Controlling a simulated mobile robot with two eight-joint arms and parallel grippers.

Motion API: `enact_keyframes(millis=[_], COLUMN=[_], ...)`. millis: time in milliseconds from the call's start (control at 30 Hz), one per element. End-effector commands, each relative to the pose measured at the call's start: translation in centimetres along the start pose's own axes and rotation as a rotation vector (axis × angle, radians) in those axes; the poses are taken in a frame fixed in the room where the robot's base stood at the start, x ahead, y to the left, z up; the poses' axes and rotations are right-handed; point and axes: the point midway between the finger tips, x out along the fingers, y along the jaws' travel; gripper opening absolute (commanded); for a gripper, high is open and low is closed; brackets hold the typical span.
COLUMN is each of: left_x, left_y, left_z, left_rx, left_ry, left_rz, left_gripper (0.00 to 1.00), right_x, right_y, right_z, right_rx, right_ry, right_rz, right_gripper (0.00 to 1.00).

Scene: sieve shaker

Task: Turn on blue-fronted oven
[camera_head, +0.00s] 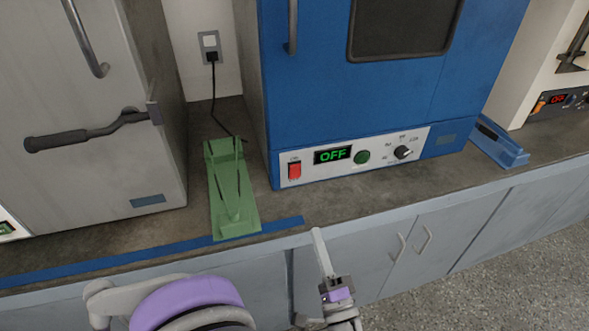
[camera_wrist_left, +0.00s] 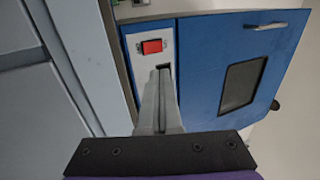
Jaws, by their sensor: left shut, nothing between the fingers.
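The blue-fronted oven (camera_head: 390,95) stands on the counter, and its blue front also shows in the left wrist view (camera_wrist_left: 205,70). Its white control panel (camera_head: 335,174) has a display (camera_head: 332,155) reading OFF in green, a red rocker switch (camera_head: 294,170), a green round button (camera_head: 362,157) and a black knob (camera_head: 403,152). My left gripper (camera_head: 317,232) is shut and empty, in front of the counter edge and below the panel. In the left wrist view its closed fingertips (camera_wrist_left: 161,72) point toward the panel, just below the red switch (camera_wrist_left: 152,46), apparently without touching it.
A green stand (camera_head: 232,190) sits left of the oven, beside a grey appliance (camera_head: 100,160). A blue object (camera_head: 498,146) lies to its right, near another appliance whose display (camera_head: 558,99) reads OFF in red. Cabinet handles (camera_head: 425,240) protrude below the counter.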

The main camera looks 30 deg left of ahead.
Motion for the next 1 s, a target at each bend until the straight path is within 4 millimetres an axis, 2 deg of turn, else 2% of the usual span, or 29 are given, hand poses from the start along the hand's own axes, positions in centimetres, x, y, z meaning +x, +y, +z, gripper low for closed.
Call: enact_keyframes(millis=[500, 633, 767, 1000], left_x=[-0.1, 0.5, 2.2, 7.3], left_y=[-0.1, -0.1, -0.1, -0.1], left_z=[-0.1, -0.1, 0.0, 0.1], left_rx=[-0.001, 0.000, 0.002, 0.003], left_ry=[0.002, 0.000, -0.002, -0.003], left_rz=[-0.009, -0.010, -0.010, -0.011], left_gripper=[0.00, 0.00, 0.00, 0.00], right_x=[0.1, 0.1, 0.0, -0.1], right_y=[0.0, 0.0, 0.0, 0.0], right_z=[0.0, 0.0, 0.0, 0.0], right_rx=[0.000, 0.000, 0.000, 0.000], right_ry=[0.000, 0.000, 0.000, 0.000], right_rz=[0.000, 0.000, 0.000, 0.000], right_gripper=[0.77, 0.77, 0.77, 0.77])
